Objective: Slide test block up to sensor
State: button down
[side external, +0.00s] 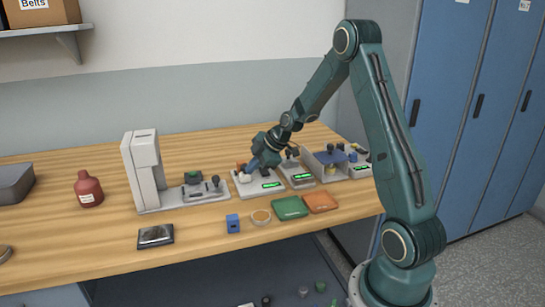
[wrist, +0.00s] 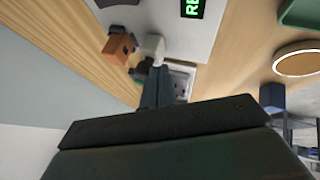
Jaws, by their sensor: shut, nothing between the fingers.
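A pale sensor unit (side external: 255,188) with a lit green display (side external: 271,184) stands on the bench; its display also shows at the top of the wrist view (wrist: 192,8). On it are an orange block (side external: 241,165) and a small white block (side external: 245,176). In the wrist view, the orange block (wrist: 118,48) is just left of the white block (wrist: 152,47), with a narrow gap. I cannot tell which is the test block and which the sensor. My gripper (side external: 252,167) is shut and empty, fingertips low beside the white block; the wrist view shows the fingers (wrist: 157,88). Contact is unclear.
A tall white instrument (side external: 145,170) stands to the left. Other units with displays (side external: 302,176) stand close to the right. A blue cube (side external: 233,223), a round dish (side external: 261,217), a green tray (side external: 290,207) and an orange tray (side external: 321,201) lie along the front.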

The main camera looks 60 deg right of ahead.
aim_at(259, 189)
jog(key=shift+w+d, duration=0.4)
jog(key=shift+d, duration=0.05)
jog(key=shift+s+a, duration=0.3)
jog(key=shift+s, duration=0.3)
jog(key=shift+s+a, duration=0.4)
jog(key=shift+s, duration=0.2)
jog(key=shift+s+a, duration=0.35)
jog(key=shift+s, duration=0.25)
jog(key=a+v, duration=0.1)
jog(key=v, duration=0.9)
jog(key=shift+d, duration=0.4)
